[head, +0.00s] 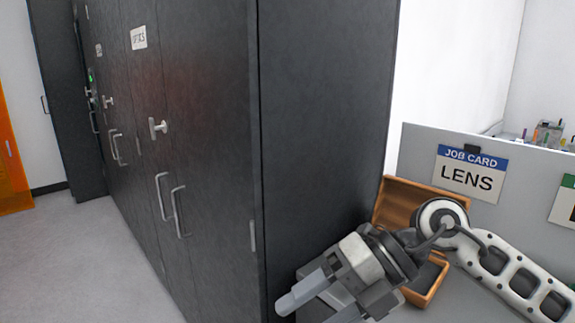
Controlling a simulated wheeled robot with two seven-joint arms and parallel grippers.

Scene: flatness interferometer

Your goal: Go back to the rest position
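My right gripper (308,312) is at the bottom centre of the head view, on an arm that comes in from the right. Its two pale fingers point down and to the left, with a gap between them. I see nothing between them, though one fingertip is cut off by the lower edge. The gripper is in front of the dark cabinet's side. My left gripper is not in view.
A tall dark cabinet (325,130) with handled doors fills the middle. An open wooden box (400,200) is partly hidden behind my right arm on the grey bench. A "LENS" job card (468,176) is on the panel behind. Clear floor (85,260) lies at left.

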